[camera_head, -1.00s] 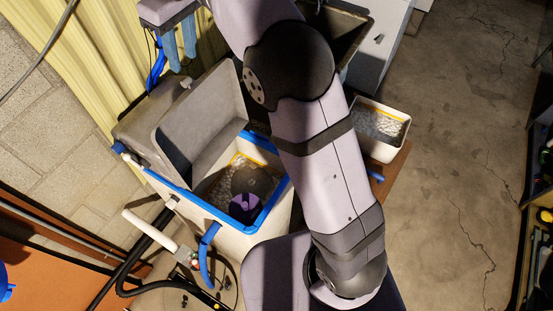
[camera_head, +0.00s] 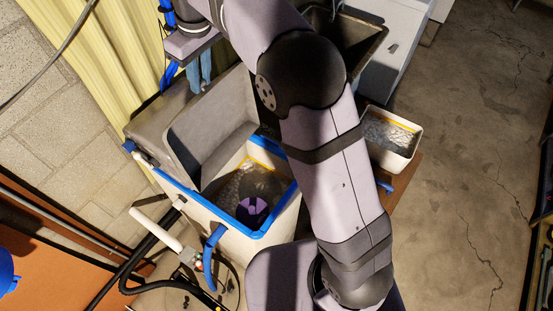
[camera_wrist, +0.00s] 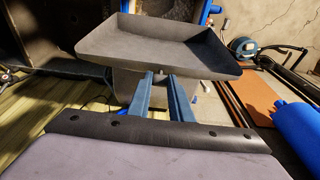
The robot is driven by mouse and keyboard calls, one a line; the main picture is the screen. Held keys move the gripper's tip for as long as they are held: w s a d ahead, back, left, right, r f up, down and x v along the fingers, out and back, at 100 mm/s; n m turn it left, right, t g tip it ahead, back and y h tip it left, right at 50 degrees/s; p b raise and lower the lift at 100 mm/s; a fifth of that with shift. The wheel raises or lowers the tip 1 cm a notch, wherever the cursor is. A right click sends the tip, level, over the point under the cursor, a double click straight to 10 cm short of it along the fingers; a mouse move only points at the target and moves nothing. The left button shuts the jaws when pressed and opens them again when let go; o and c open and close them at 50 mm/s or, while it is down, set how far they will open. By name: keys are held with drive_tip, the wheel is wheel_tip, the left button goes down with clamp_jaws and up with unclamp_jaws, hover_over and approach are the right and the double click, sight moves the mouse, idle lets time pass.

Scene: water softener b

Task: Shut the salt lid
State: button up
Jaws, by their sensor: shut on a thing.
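The salt lid (camera_head: 218,125) is a grey, shallow tray-shaped cover. It stands raised at the back of the blue-rimmed salt tank (camera_head: 215,213), leaving the tank open. In the wrist view the lid (camera_wrist: 150,45) spans the upper middle, with its hollow side up. My gripper (camera_head: 200,83) is behind the lid's upper edge, its blue fingers pointing down. In the wrist view my gripper (camera_wrist: 160,76) reaches the lid's near edge and is shut on it; the exact contact is hard to see.
White salt and a dark cylinder with a purple top (camera_head: 252,208) show inside the tank. A white salt-filled bin (camera_head: 390,138) stands to the right. Pipes and hoses (camera_head: 150,240) run at the tank's front left. A corrugated yellow wall (camera_head: 110,65) is close behind. Bare floor lies right.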

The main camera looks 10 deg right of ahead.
drive_tip(key=shift+s+d+f+b, duration=0.2)
drive_tip(key=shift+s+d+b, duration=0.2)
drive_tip(key=shift+b, duration=0.25)
drive_tip(key=s+d+f+b, duration=0.1)
drive_tip(key=s+d+b, duration=0.4)
drive_tip(key=b, duration=0.1)
drive_tip(key=shift+s+d, duration=0.15)
drive_tip(key=shift+f, duration=0.1)
